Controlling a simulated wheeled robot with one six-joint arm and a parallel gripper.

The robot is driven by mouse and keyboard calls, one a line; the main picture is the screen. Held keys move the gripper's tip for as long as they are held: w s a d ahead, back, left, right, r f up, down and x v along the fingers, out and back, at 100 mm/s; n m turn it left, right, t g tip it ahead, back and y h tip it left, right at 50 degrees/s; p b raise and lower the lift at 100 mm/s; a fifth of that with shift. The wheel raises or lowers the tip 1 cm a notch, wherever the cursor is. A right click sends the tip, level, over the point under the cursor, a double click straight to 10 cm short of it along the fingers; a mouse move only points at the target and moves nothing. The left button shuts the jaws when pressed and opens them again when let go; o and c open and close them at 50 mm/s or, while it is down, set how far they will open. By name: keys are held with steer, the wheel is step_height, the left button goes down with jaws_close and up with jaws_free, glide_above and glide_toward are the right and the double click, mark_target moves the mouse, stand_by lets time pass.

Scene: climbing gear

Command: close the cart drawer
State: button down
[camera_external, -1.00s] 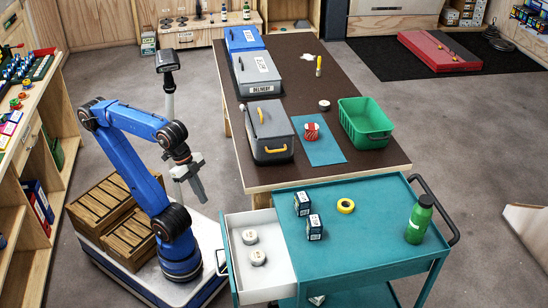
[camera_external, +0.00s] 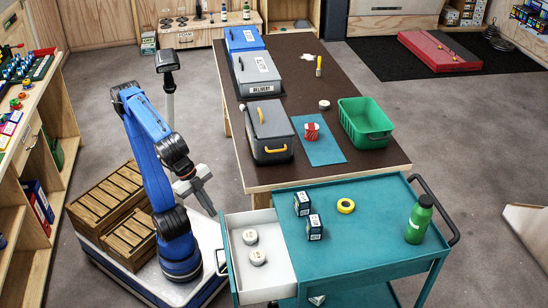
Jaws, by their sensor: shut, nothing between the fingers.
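The teal cart (camera_external: 378,225) stands at the lower middle. Its white-lined drawer (camera_external: 275,272) is pulled out toward the left, on the side facing my base. Two white round items (camera_external: 250,237) lie in the drawer. The drawer's front is teal, with a pale handle (camera_external: 222,263) on its outer face. My gripper (camera_external: 208,204) is shut and empty. It hangs in the air to the upper left of the drawer, apart from it.
Two small dark boxes (camera_external: 315,228), a yellow tape roll (camera_external: 346,205) and a green bottle (camera_external: 419,219) stand on the cart top. A brown table (camera_external: 295,175) with bins is behind the cart. Wooden crates (camera_external: 128,236) sit beside my arm.

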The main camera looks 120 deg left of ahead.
steer(key=w+d+m+t, duration=0.1)
steer(key=w+d+m, duration=0.15)
steer(key=d, duration=0.65)
steer(key=w+d+m+t, duration=0.15)
steer(key=w+d, duration=0.25)
steer(key=d, duration=0.5)
steer(key=a+x, duration=0.1)
steer(key=x, duration=1.5)
steer(key=shift+s+a+f+m, duration=0.3)
steer(key=shift+f+m, duration=0.1)
steer(key=shift+w+a, duration=0.1)
